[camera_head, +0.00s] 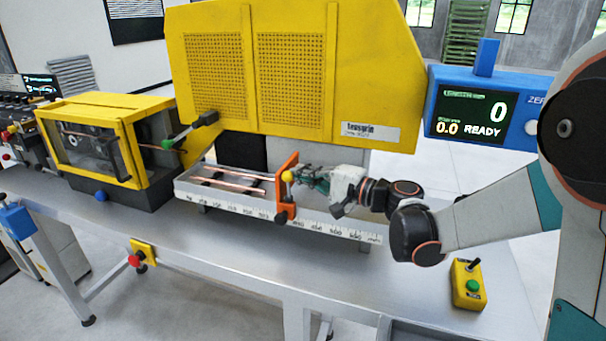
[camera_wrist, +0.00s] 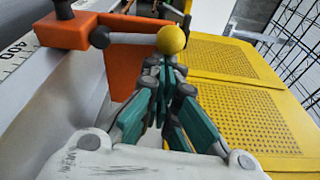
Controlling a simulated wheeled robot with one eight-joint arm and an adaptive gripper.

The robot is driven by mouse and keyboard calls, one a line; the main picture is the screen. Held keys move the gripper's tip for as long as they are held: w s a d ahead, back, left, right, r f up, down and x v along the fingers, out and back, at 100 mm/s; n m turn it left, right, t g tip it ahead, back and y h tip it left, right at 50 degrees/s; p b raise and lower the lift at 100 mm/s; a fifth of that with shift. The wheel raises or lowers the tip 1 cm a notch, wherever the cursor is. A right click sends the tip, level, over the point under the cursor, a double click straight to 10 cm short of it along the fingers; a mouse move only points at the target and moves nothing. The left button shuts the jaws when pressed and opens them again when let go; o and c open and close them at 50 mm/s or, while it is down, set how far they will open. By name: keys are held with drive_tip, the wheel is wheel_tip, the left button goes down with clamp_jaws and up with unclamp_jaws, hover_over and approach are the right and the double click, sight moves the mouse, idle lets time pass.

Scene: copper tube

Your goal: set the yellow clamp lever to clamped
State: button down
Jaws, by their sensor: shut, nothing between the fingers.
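The clamp lever shows in the wrist view as a grey rod with a yellow ball knob (camera_wrist: 172,39). Its dark pivot end sits against an orange stop block (camera_wrist: 75,33), and the rod lies across the picture. In the head view the yellow knob (camera_head: 288,176) is at the upper part of the orange block (camera_head: 286,199) on the ruler rail. My gripper (camera_wrist: 166,66) has its teal fingers shut and empty, with the tips just below the knob in the wrist view. Whether they touch it I cannot tell. In the head view my gripper (camera_head: 298,176) is right of the block.
A ruler rail (camera_head: 345,231) runs along the bench front, with copper tubes (camera_head: 240,186) in the tray left of the block. A yellow perforated guard (camera_head: 290,75) stands behind. A blue display (camera_head: 475,112) reads READY. A yellow button box (camera_head: 467,285) sits at right.

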drive_tip(key=shift+s+r+n, duration=0.1)
drive_tip(key=shift+s+n, duration=0.1)
drive_tip(key=shift+n, duration=0.1)
drive_tip(key=s+a+f+n+y+b, duration=0.1)
drive_tip(key=s+n+b, duration=0.3)
drive_tip(key=n, duration=0.7)
drive_tip(key=shift+s+a+n+y, duration=0.3)
drive_tip(key=shift+s+a+y, duration=0.45)
drive_tip(key=shift+s, duration=0.3)
drive_tip(key=shift+s+f, duration=0.1)
drive_tip(key=shift+f, duration=0.05)
wheel_tip(320, 180, up, 4)
drive_tip(key=w+d+p, duration=0.1)
drive_tip(key=w+p, duration=0.1)
drive_tip(key=p, duration=0.1)
drive_tip(key=f+v, duration=0.1)
drive_tip(key=v, duration=0.8)
drive_tip(key=shift+d+p, duration=0.2)
drive_tip(key=shift+p, duration=0.25)
